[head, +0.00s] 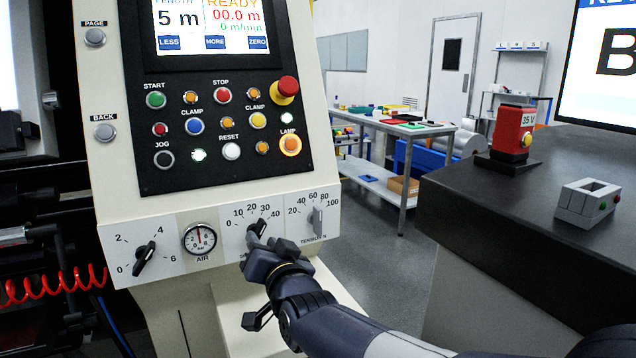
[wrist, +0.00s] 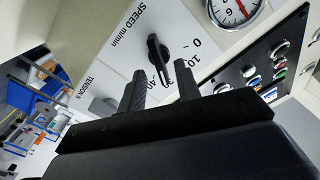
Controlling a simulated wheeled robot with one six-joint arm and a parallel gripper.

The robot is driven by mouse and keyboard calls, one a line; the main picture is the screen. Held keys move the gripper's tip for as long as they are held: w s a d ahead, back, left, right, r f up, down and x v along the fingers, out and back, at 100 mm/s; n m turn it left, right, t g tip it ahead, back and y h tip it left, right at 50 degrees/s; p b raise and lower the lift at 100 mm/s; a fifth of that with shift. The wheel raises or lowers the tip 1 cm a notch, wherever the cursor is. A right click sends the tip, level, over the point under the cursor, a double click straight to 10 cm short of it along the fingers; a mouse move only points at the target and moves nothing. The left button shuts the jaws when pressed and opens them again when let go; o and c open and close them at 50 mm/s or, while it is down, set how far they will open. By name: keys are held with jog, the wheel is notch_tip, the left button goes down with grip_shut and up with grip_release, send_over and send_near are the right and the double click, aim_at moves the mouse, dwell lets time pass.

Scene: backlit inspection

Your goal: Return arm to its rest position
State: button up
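My gripper (head: 264,244) is at the lower part of the cream machine console, in front of the black speed knob (head: 259,228). In the wrist view its two dark fingers (wrist: 160,70) stand apart. The speed knob (wrist: 157,52) shows just beyond and between the fingertips, with clear gaps at its sides. I see no contact between fingers and knob. My arm reaches in from the lower right of the head view.
The tension knob (head: 317,221) is close to the right of my gripper, the air gauge (head: 199,240) to the left. The button panel (head: 222,128) is above. A dark counter (head: 480,200) with a red 35 V device (head: 512,133) stands at right. Open floor lies between.

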aim_at(258, 235)
jog(key=v, duration=0.8)
jog(key=x, duration=1.1)
jog(key=shift+w+a+r+p, duration=0.1)
jog(key=shift+r+p, duration=0.1)
jog(key=shift+p, duration=0.45)
jog(key=shift+n+p, duration=0.8)
jog(key=shift+n, duration=0.1)
jog(key=n+p, duration=0.4)
jog(key=p, duration=0.2)
jog(key=shift+n+p, duration=1.1)
jog(key=shift+a+f, duration=0.1)
jog(key=shift+f, duration=0.1)
